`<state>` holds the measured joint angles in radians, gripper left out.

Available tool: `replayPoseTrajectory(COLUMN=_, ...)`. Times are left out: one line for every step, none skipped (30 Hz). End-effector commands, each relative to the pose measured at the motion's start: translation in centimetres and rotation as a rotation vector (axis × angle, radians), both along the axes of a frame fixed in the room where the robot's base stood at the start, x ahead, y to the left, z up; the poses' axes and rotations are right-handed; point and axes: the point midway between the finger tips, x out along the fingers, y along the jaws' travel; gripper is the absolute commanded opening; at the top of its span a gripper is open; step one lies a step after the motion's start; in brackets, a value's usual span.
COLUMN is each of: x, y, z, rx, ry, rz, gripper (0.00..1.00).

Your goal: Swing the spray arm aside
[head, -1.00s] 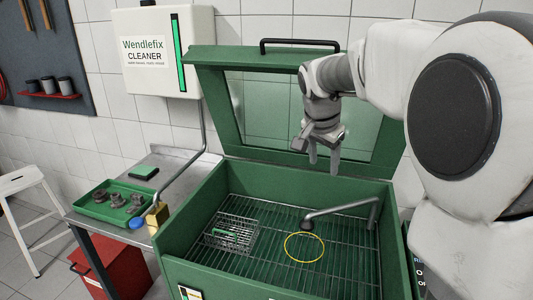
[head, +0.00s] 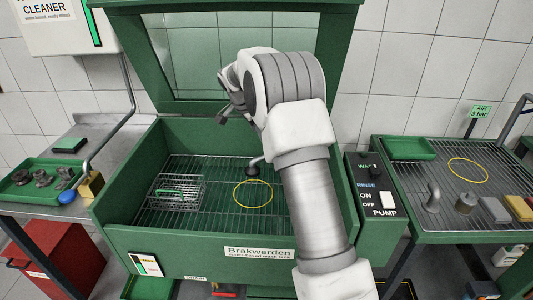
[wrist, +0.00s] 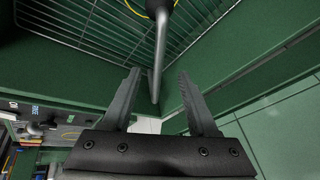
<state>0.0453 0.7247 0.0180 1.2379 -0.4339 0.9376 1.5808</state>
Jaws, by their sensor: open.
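The spray arm is a grey metal tube with a round dark nozzle. In the head view its nozzle end (head: 253,169) shows over the wash tank's wire grate, and my arm hides the rest. In the wrist view the spray arm (wrist: 161,42) runs from the nozzle at the top down into the gap between my fingers. My gripper (wrist: 159,72) is open, one finger on each side of the tube in the picture. I see no contact, and cannot tell how far beyond the fingertips the tube lies. In the head view my gripper is mostly hidden behind my arm.
The green wash tank (head: 120,193) has a raised windowed lid (head: 232,14). A wire basket (head: 176,190) and a yellow ring (head: 253,194) lie on the grate. The pump switch panel (head: 371,190) stands at the tank's right. A green tray (head: 35,180) holds parts at left.

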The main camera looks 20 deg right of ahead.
Motion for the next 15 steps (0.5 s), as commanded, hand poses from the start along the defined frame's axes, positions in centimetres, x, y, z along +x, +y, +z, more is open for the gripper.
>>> replayPoseTrajectory(x=0.2, y=-0.4, z=-1.2, rx=0.000, ry=0.003, rz=0.000, gripper=0.59)
replayPoseTrajectory(x=0.4, y=-0.6, z=-1.8, rx=0.001, ry=0.004, rz=0.000, gripper=0.59)
replayPoseTrajectory(x=0.7, y=-0.9, z=-2.6, rx=0.001, ry=0.004, rz=0.000, gripper=0.59)
replayPoseTrajectory(x=0.8, y=-1.2, z=-3.2, rx=0.002, ry=0.003, rz=-0.001, gripper=0.59)
replayPoseTrajectory(x=1.0, y=-1.4, z=-3.9, rx=0.001, ry=0.004, rz=0.000, gripper=0.59)
replayPoseTrajectory(x=1.2, y=-1.7, z=-4.6, rx=0.000, ry=0.003, rz=0.000, gripper=0.59)
replayPoseTrajectory(x=1.4, y=-1.9, z=-5.3, rx=0.001, ry=0.004, rz=0.000, gripper=0.59)
replayPoseTrajectory(x=1.5, y=-2.1, z=-5.8, rx=0.002, ry=0.003, rz=-0.001, gripper=0.59)
replayPoseTrajectory(x=1.8, y=-2.4, z=-6.6, rx=0.002, ry=0.003, rz=-0.001, gripper=0.59)
replayPoseTrajectory(x=1.9, y=-2.6, z=-7.2, rx=0.001, ry=0.003, rz=0.001, gripper=0.59)
replayPoseTrajectory(x=2.1, y=-2.8, z=-7.7, rx=0.000, ry=0.002, rz=0.000, gripper=0.59)
replayPoseTrajectory(x=2.3, y=-3.1, z=-8.4, rx=0.001, ry=0.003, rz=0.001, gripper=0.59)
replayPoseTrajectory(x=2.4, y=-3.2, z=-8.8, rx=0.001, ry=0.003, rz=0.001, gripper=0.59)
replayPoseTrajectory(x=2.5, y=-3.4, z=-9.3, rx=0.001, ry=0.003, rz=0.001, gripper=0.59)
replayPoseTrajectory(x=2.7, y=-3.6, z=-9.8, rx=0.001, ry=0.001, rz=0.001, gripper=0.59)
